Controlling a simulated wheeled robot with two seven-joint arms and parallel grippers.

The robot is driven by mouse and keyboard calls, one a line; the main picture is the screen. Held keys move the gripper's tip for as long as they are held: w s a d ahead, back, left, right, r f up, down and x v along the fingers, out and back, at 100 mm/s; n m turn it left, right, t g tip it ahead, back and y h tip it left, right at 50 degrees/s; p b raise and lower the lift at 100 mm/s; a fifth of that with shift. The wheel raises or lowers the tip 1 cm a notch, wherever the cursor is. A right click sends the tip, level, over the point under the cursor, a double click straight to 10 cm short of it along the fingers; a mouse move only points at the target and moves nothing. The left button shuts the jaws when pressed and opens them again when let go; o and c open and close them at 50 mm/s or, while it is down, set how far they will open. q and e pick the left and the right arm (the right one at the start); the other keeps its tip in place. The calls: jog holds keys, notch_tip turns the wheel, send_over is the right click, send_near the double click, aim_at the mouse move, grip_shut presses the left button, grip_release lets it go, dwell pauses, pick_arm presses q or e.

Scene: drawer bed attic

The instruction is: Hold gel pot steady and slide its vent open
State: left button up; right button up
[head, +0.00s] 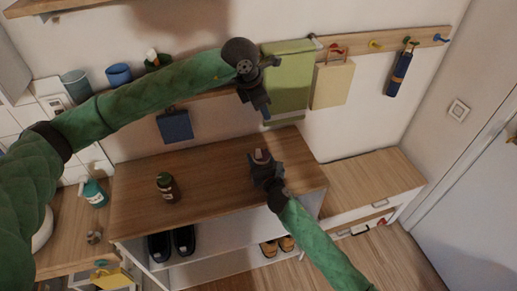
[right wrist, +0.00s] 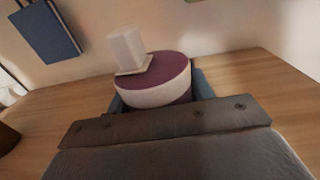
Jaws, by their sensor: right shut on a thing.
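The gel pot is low and round, with a pale side and a purple top (right wrist: 150,76). On its top stands a whitish translucent block (right wrist: 126,45) on a thin flat base. My right gripper (right wrist: 155,100) is shut around the pot just above or at the wooden top; I cannot tell if it touches the wood. In the head view the pot (head: 261,155) is small, in the right gripper's jaws (head: 262,162). My left gripper (head: 265,112) points down, above and apart from the pot. Its finger gap is not clear.
A dark bottle (head: 167,187) stands left on the wooden cabinet top (head: 220,185). Shoes sit on the shelf below. A green towel (head: 288,75) and a cream bag (head: 332,85) hang behind. The wood between bottle and pot is clear.

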pick_arm(q)
jog(key=m+g+y, duration=0.3)
jog(key=m, duration=1.6)
send_over(259, 150)
notch_tip(259, 150, down, 5)
jog(key=shift+m, duration=0.3)
notch_tip(259, 150, down, 12)
jog(key=shift+a+r, duration=0.1)
jog(key=shift+r, duration=0.05)
grip_shut()
